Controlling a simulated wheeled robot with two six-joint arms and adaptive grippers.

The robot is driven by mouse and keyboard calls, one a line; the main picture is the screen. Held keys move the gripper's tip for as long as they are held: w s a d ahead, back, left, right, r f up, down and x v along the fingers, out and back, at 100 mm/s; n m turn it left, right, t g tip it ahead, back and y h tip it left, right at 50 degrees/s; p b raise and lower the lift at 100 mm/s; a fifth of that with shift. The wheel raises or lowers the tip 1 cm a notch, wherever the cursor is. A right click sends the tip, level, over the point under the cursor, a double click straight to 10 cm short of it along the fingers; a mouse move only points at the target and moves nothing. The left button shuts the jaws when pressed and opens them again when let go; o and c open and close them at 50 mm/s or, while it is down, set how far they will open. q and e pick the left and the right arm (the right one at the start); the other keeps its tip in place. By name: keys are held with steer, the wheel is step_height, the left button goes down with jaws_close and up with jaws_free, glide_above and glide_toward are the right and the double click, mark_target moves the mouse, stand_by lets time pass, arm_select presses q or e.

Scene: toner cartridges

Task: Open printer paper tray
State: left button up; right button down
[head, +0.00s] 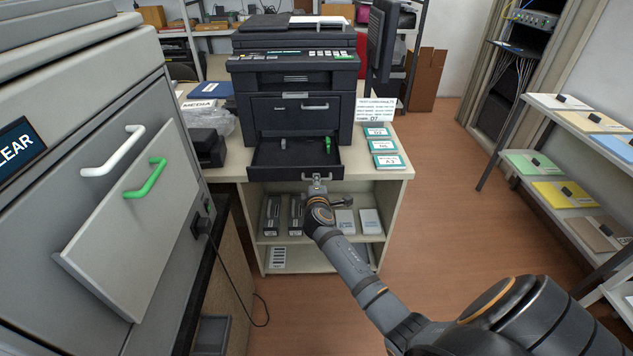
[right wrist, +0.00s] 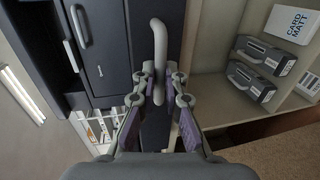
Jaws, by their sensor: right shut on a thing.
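The dark printer (head: 295,75) stands on a light cabinet. Its low paper tray (head: 262,157) sticks out of the front, with its inside visible from above. Inside are a small grey piece (head: 284,143) and a green piece (head: 327,145). My right gripper (head: 317,180) is at the middle of the tray's front edge. In the right wrist view the fingers (right wrist: 160,85) are closed around the pale curved tray handle (right wrist: 159,40). The handle is mostly hidden by the gripper in the head view. My left gripper does not show.
Cartridges and paper packs sit on the cabinet shelf (head: 340,253) below the tray. Green-edged cards (head: 383,146) lie on the cabinet top (head: 395,172) at right. A large grey machine (head: 120,170) stands at left, a shelf rack (head: 575,165) at right. Floor (head: 460,200) between is clear.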

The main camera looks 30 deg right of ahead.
steer(key=c, duration=1.4)
jaws_free()
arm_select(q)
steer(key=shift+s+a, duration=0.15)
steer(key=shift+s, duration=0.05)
arm_select(e)
steer(key=v, duration=1.2)
